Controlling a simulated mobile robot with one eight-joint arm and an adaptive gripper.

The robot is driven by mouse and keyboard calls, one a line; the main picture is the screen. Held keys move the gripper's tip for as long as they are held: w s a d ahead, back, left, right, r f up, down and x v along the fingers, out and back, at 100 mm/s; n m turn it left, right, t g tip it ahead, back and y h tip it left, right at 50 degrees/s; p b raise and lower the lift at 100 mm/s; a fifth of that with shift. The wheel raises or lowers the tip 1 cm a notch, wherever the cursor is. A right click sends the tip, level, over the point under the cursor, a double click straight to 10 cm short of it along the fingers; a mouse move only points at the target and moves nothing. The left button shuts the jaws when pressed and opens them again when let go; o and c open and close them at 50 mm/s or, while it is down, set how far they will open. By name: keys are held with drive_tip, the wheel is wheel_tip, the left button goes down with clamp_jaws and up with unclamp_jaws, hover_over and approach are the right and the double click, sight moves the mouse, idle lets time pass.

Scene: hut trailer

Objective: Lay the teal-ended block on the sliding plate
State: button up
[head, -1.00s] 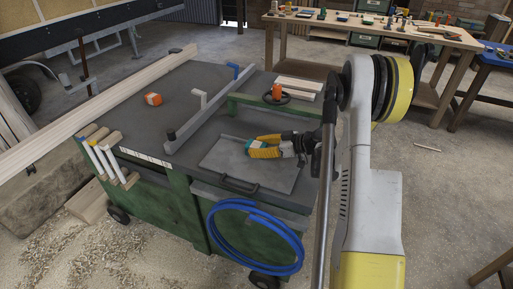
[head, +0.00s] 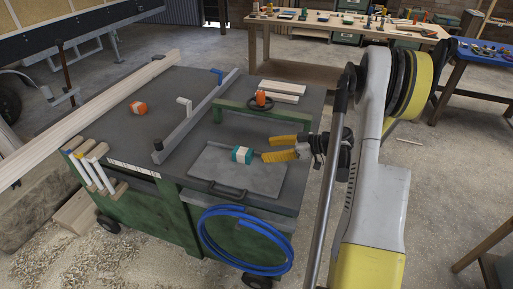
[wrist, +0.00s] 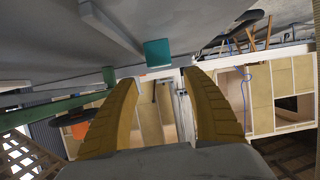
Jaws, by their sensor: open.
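The teal-ended block (head: 242,155), with a pale middle, lies on the grey sliding plate (head: 213,163), toward its right side. The plate has a dark handle (head: 228,190) at its front edge. My gripper (head: 268,148) has yellow fingers spread apart and empty, just right of the block. In the wrist view, the block's teal end (wrist: 158,53) shows beyond and between the open fingertips (wrist: 160,80), with a gap. Its pale middle is not clear there.
A grey fence (head: 200,110) crosses the green machine's top left of the plate. A green bar (head: 235,115) and an orange-knobbed handwheel (head: 262,99) stand behind it. An orange-ended block (head: 138,107) lies at left. Blue hose (head: 245,238) hangs in front.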

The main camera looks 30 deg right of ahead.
drive_tip(key=shift+s+d+r, duration=0.2)
drive_tip(key=shift+s+r, duration=0.05)
drive_tip(key=shift+s, duration=0.05)
drive_tip(key=shift+a+r, duration=0.3)
drive_tip(key=s+a+r+m+g+h, duration=0.1)
drive_tip(key=a+r+m+g+h, duration=0.1)
drive_tip(key=a+r, duration=0.45)
drive_tip(key=s+a+r+m+g+h, duration=0.1)
drive_tip(key=s+a+r+m+g, duration=0.15)
drive_tip(key=a, duration=0.65)
drive_tip(key=s+a+r+m+h, duration=0.1)
drive_tip(key=s+a, duration=0.3)
drive_tip(key=s, duration=0.4)
drive_tip(key=s+a+r+m+h, duration=0.2)
drive_tip(key=s+a+r+h, duration=0.1)
drive_tip(key=s, duration=0.4)
drive_tip(key=shift+s+a+r+t+h, duration=0.2)
drive_tip(key=shift+s+a+t+h, duration=0.2)
drive_tip(key=shift+a+h, duration=0.55)
drive_tip(key=shift+w+a+y, duration=0.1)
drive_tip(key=shift+a+y, duration=0.1)
drive_tip(key=shift+y, duration=0.05)
